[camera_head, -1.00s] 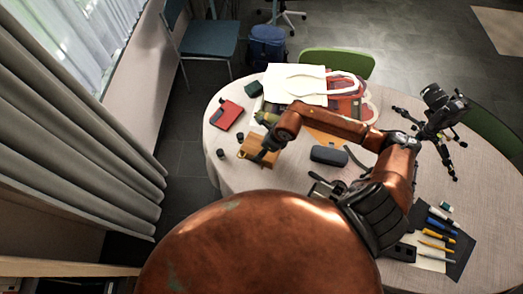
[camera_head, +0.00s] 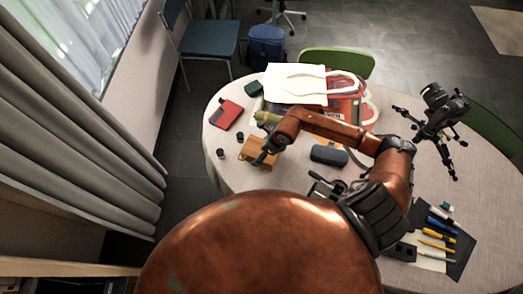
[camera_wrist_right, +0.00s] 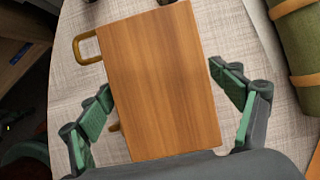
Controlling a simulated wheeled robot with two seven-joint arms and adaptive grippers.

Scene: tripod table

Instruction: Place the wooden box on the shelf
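The wooden box (camera_head: 251,149) is a brown block with a looped handle on its left side, lying near the left edge of the round table (camera_head: 240,180). In the right wrist view the box (camera_wrist_right: 160,60) fills the middle, its handle at upper left. My right gripper (camera_head: 262,158) is over the box in the head view, hiding part of it. In the wrist view the gripper (camera_wrist_right: 160,84) is open, with one green-padded finger on each side of the box and visible gaps between. My left gripper is not in view. A wooden shelf edge (camera_head: 70,268) shows at lower left.
Small dark cylinders (camera_head: 220,153) and a red case (camera_head: 227,114) lie near the box. An olive roll (camera_head: 267,117), a white bag (camera_head: 296,84) and a dark case (camera_head: 328,155) are close by. A camera on a tripod (camera_head: 440,108) stands right. Curtains (camera_head: 75,125) hang left.

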